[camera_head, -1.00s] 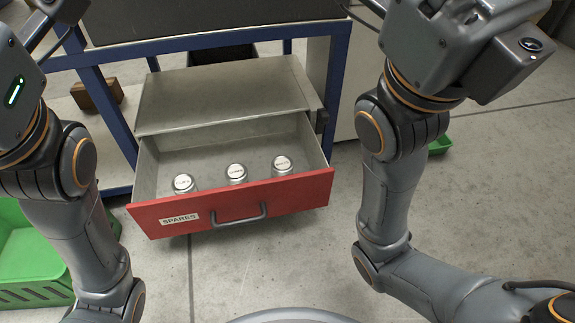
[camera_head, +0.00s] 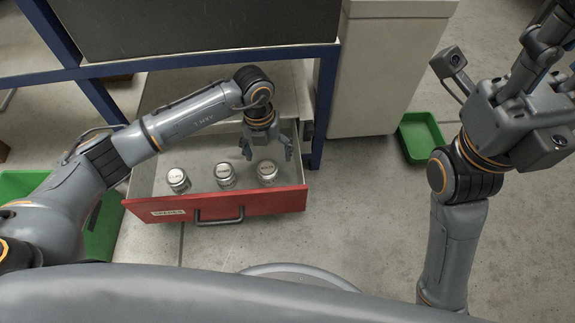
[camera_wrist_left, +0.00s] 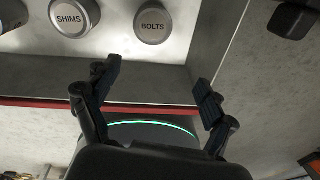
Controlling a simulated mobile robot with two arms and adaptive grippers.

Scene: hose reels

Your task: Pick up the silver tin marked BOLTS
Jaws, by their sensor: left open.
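The silver tin marked BOLTS (camera_wrist_left: 152,24) stands upright near the drawer's side wall in the left wrist view. In the head view it appears to be the rightmost (camera_head: 267,174) of three tins in the open drawer, its label blurred there. My left gripper (camera_head: 266,150) is open and empty, fingers pointing down over the drawer just behind this tin. In the left wrist view the open fingers (camera_wrist_left: 157,74) are apart from the tin, which lies beyond their tips. My right gripper (camera_head: 548,62) is raised at the right edge, its fingers partly out of frame.
The SHIMS tin (camera_wrist_left: 72,17) stands beside it, and another silver tin (camera_head: 177,180) is at the left. The red drawer front (camera_head: 255,204) and a blue frame post (camera_head: 322,110) border the space.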

